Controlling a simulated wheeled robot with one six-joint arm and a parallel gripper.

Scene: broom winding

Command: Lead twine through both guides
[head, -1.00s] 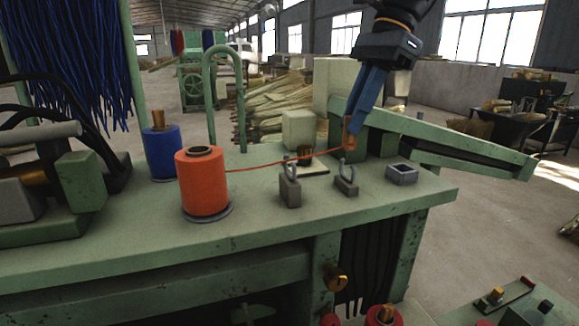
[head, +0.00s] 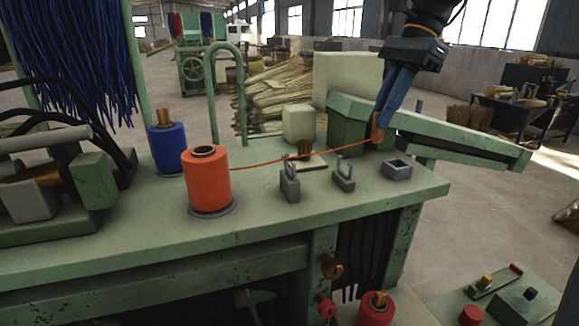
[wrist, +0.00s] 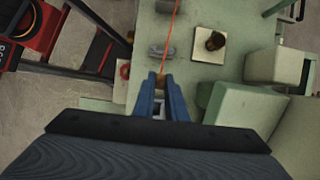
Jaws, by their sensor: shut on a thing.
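An orange-red spool of twine (head: 206,182) stands on the green bench. Its red twine (head: 262,163) runs right to my gripper (head: 377,130), which is shut on the twine's end above the bench. Two small grey open-topped guides stand along the bench: the left guide (head: 289,187) and the right guide (head: 343,181). In the head view the twine crosses near the top of the left guide and above the right one; I cannot tell if it sits inside either. In the wrist view my gripper (wrist: 162,82) holds the taut twine (wrist: 171,30), with a guide (wrist: 160,50) just ahead.
A grey square frame (head: 396,169) lies right of the guides, below my gripper. A blue spool (head: 166,148) is at left.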

